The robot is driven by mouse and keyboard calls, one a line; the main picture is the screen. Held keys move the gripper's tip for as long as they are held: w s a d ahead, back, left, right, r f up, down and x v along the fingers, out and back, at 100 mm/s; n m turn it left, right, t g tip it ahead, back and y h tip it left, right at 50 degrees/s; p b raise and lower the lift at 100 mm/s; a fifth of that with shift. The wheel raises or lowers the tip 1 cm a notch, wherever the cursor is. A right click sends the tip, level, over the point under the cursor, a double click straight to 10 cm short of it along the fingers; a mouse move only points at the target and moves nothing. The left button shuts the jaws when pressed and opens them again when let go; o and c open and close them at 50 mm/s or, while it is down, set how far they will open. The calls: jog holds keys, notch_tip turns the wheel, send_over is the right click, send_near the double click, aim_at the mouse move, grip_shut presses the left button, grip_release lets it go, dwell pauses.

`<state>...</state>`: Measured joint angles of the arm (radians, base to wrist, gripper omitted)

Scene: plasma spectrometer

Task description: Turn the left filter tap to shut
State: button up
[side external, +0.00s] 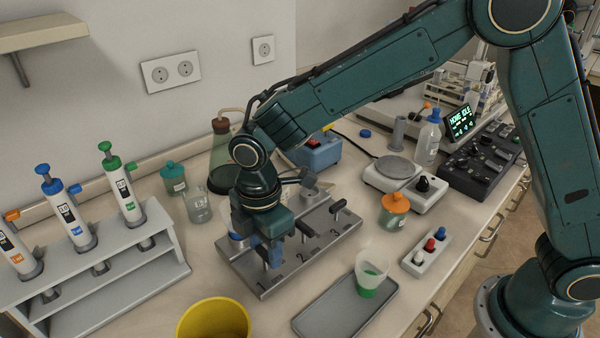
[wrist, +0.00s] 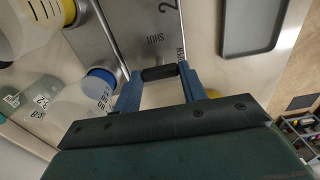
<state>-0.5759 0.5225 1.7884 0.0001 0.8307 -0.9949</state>
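The metal filter manifold (side external: 325,250) has taps marked 1, 2 and 3, with short dark levers. The middle tap (side external: 304,228) and right tap (side external: 338,206) are clear of my gripper. My gripper (side external: 266,254) points down at the left tap, by the 1 mark, and hides most of it in the side view. In the wrist view, the blue fingers (wrist: 159,80) stand apart with a black tap lever (wrist: 160,72) between them. The lever nearly fills the gap; I cannot tell whether both fingers press on it. A SHUT mark shows just beyond it on the manifold (wrist: 140,25).
A grey tray (side external: 345,310) with a green-filled cup (side external: 370,272) lies in front of the manifold. A yellow bowl (side external: 214,320) is at the front. A beaker (side external: 197,206) and flask (side external: 222,150) are behind my gripper.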

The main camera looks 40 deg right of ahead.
jog(key=shift+c, duration=1.2)
jog(key=shift+m, duration=0.5)
jog(key=m, duration=0.3)
jog(key=shift+m, duration=0.4)
jog(key=m, duration=1.3)
jog(key=shift+r, duration=0.1)
jog(key=o, duration=1)
